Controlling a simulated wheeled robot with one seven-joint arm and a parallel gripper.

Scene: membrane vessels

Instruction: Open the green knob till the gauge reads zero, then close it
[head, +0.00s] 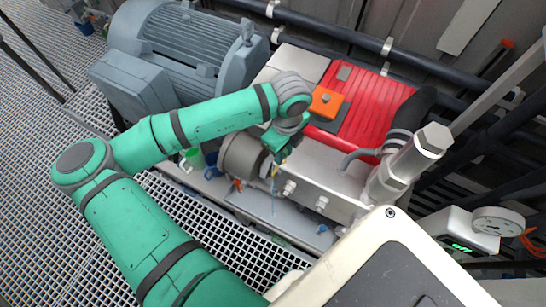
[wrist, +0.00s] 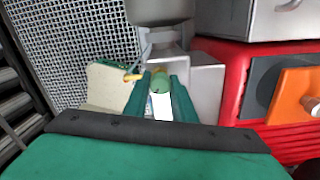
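My gripper (wrist: 160,90) has its two green fingers apart, with a round green knob (wrist: 160,82) between the fingertips in the wrist view. I cannot tell whether the fingers press on the knob or leave a small gap. In the head view my gripper (head: 279,153) is low beside the grey pump block, and the arm and fingers hide the knob. The round white gauge (head: 498,221) is at the right edge of the head view. Its needle is too small to read.
A red ribbed cover (head: 372,95) with an orange block (head: 326,102) lies behind the gripper. A grey motor (head: 190,50) stands to the left. A box with a green lit display (head: 461,248) is by the gauge. Open grating (head: 165,205) lies in front.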

